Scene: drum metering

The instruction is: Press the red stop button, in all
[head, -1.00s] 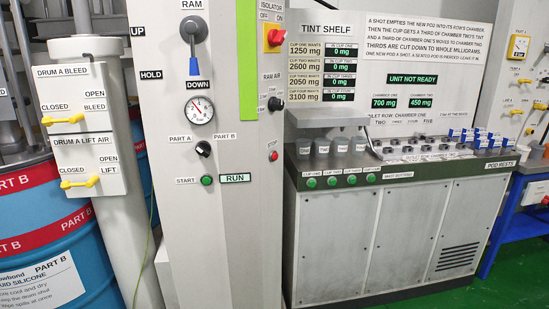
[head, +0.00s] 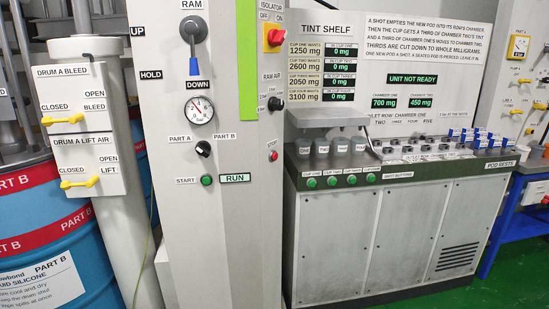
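The red stop button (head: 273,156) is a small round button on the right face of the tall grey cabinet (head: 235,260). It sits under a small label (head: 272,144) that is hard to read at this size. The green start button (head: 207,180) is on the same cabinet, lower and to the left, beside a lit display reading RUN (head: 235,178). Neither of my grippers shows in the head view, and nothing covers the stop button.
Above the stop button are the RAM AIR knob (head: 275,104) and the red isolator switch (head: 275,37). The ram lever (head: 194,50) points to DOWN. The tint shelf counter (head: 400,170) stands right of the cabinet. Blue drums (head: 50,240) and yellow-handled valves (head: 80,183) are at left.

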